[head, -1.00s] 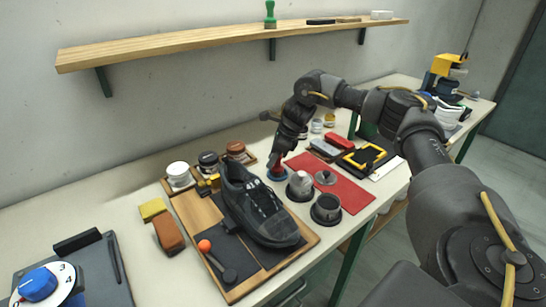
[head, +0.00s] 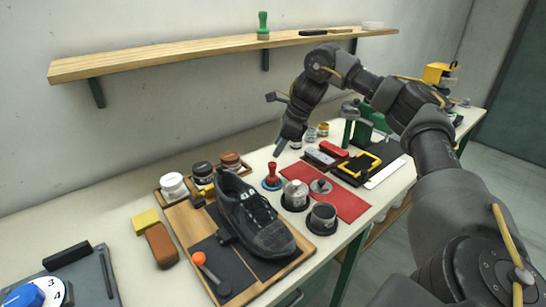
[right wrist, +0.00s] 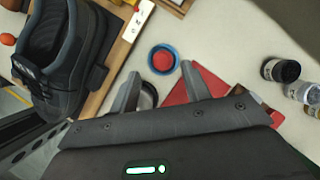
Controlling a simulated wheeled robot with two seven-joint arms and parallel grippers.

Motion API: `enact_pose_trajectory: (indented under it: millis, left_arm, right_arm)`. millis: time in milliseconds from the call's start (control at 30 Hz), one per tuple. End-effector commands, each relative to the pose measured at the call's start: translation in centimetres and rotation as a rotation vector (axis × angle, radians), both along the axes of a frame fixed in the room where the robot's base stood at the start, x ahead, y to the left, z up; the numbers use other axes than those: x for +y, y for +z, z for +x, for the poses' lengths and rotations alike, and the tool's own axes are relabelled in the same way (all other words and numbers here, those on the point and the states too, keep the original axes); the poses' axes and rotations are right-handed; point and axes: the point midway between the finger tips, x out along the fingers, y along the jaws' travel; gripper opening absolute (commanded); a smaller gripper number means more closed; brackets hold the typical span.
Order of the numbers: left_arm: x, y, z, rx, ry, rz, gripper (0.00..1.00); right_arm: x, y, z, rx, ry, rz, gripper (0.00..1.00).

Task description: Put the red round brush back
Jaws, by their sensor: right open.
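The red round brush (head: 272,173) stands upright, red handle up, in a blue round holder (head: 271,185) on the bench, just right of the black shoe. In the right wrist view the brush (right wrist: 163,59) shows from above as a red disc inside the blue ring. My right gripper (head: 279,151) is open and empty, above and apart from the brush. In the right wrist view its two fingers (right wrist: 160,72) are spread, with the brush just beyond the gap between the tips. My left gripper is not in view.
The black shoe (head: 258,222) rests on a wooden board. Two round metal containers (head: 295,194) and a red mat (head: 345,204) are right of the brush. Small jars (head: 202,172) stand behind the shoe. A wooden shelf (head: 200,50) runs along the wall.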

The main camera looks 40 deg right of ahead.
Motion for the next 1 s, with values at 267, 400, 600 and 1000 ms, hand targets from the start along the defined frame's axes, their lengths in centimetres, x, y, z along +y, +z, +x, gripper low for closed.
enact_pose_trajectory:
  millis: [267, 400, 600, 1000]
  left_arm:
    - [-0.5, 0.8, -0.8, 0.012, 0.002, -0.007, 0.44]
    - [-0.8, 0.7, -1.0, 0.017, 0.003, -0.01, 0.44]
    - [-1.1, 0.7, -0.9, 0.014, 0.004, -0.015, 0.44]
    - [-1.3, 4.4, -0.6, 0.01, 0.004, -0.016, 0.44]
  right_arm:
    - [-0.6, 2.1, -0.7, 0.0, 0.001, -0.001, 0.47]
    - [-0.6, 2.1, -0.7, 0.001, 0.0, -0.001, 0.47]
    - [-0.6, 2.1, -0.7, 0.001, 0.0, -0.001, 0.47]
    - [-0.6, 5.8, -0.7, 0.0, 0.001, 0.0, 0.47]
